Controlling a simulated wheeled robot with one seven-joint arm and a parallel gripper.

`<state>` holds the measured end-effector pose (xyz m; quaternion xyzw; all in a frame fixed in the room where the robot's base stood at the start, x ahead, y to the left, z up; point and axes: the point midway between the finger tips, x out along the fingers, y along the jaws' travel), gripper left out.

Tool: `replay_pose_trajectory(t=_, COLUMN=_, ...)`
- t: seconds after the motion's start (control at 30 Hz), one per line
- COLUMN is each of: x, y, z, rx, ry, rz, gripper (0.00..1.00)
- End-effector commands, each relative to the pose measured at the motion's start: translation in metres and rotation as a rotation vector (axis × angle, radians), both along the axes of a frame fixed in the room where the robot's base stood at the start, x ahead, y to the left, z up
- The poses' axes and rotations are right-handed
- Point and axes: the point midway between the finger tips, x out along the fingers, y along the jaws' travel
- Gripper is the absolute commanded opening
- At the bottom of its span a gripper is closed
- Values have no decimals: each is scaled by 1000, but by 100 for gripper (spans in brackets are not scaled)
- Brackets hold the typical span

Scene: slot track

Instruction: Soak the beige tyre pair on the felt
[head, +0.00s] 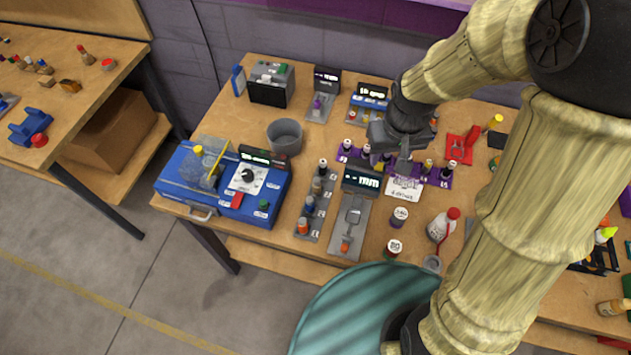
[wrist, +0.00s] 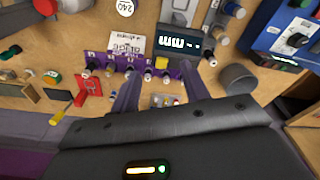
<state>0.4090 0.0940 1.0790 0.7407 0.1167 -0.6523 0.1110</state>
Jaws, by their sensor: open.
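My gripper (head: 403,168) is open above the purple rack (head: 432,178) at the back middle of the table; its two fingers also show in the wrist view (wrist: 160,82). The rack holds several small upright pieces with dark and pale parts; one with a yellow top (wrist: 162,63) lies between the fingers' lines in the wrist view. Nothing is seen held. A grey strip (head: 312,215) to the left holds several small coloured pieces, one of them tan (head: 316,186). Which piece is the beige tyre pair, and where the felt is, I cannot tell.
A blue machine with a dial (head: 247,176) stands at the left, with a grey cup (head: 285,136) behind it. A scale-like device (head: 350,218) and round-lidded jars (head: 397,217) stand in front of the rack. A white bottle with a red cap (head: 440,228) stands near my arm.

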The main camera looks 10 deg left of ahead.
Motion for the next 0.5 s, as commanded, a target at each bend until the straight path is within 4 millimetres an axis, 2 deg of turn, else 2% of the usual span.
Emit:
replay_pose_trajectory(t=0.03, x=8, y=31, z=1, rx=-8, ry=26, rz=81, gripper=46)
replay_pose_trajectory(t=0.1, x=15, y=68, z=-4, rx=-20, ry=56, rz=176, gripper=46)
replay_pose_trajectory(t=0.23, x=16, y=124, z=-15, rx=-38, ry=96, rz=309, gripper=46)
replay_pose_trajectory(t=0.33, x=13, y=149, z=-21, rx=-47, ry=113, rz=366, gripper=46)
replay_pose_trajectory(t=0.5, x=12, y=158, z=-24, rx=-51, ry=118, rz=388, gripper=46)
